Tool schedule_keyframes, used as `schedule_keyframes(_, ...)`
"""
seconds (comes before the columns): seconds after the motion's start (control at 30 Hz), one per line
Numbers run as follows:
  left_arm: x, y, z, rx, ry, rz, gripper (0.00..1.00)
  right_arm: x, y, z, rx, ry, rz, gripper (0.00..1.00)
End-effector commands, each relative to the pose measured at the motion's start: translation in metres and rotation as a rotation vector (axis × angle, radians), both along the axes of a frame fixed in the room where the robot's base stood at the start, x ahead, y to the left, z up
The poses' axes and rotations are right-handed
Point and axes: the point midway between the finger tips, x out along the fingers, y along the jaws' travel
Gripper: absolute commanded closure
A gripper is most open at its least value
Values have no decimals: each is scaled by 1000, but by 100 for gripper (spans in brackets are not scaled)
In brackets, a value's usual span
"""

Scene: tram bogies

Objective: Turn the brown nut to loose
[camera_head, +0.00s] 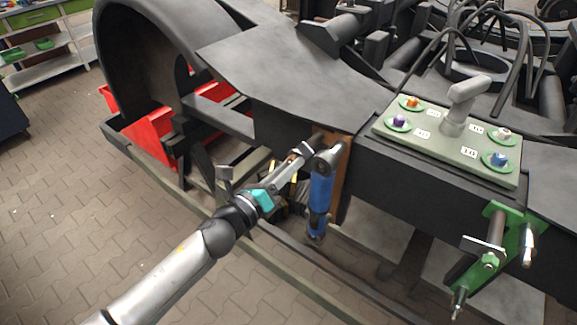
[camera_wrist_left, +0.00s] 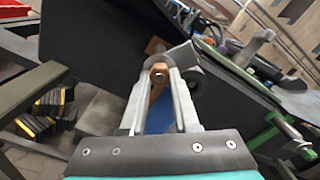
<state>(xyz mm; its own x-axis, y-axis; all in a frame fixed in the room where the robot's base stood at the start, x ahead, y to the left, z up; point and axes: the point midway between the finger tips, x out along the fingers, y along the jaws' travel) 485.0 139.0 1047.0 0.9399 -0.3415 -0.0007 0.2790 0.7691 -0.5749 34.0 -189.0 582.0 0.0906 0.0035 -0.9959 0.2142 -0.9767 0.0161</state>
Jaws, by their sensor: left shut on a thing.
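The brown nut (camera_wrist_left: 159,73) shows in the left wrist view between my left fingertips, in front of a grey cylindrical end piece. My left gripper (camera_wrist_left: 160,80) is shut on it, with one finger on each side. In the head view my left gripper (camera_head: 306,149) reaches the top of a blue damper (camera_head: 320,192) on the side of the bogie. The nut is hidden there behind the fingers and the damper's end. My right gripper is in neither view.
A grey-green board (camera_head: 449,137) with a grey handle and coloured pieces on green discs lies on the bogie frame to the right. A green bracket (camera_head: 493,248) juts out at lower right. A red part (camera_head: 152,140) is at left. The paved floor at lower left is clear.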

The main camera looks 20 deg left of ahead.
Motion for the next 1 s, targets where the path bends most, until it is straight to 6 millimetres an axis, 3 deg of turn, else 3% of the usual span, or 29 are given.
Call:
schedule_keyframes(0.37, 0, 0, 1, -113, 40, 1, 100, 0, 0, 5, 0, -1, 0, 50)
schedule_keyframes(1.0, 0, -1, 4, -658, 239, 3, 100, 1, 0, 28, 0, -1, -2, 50)
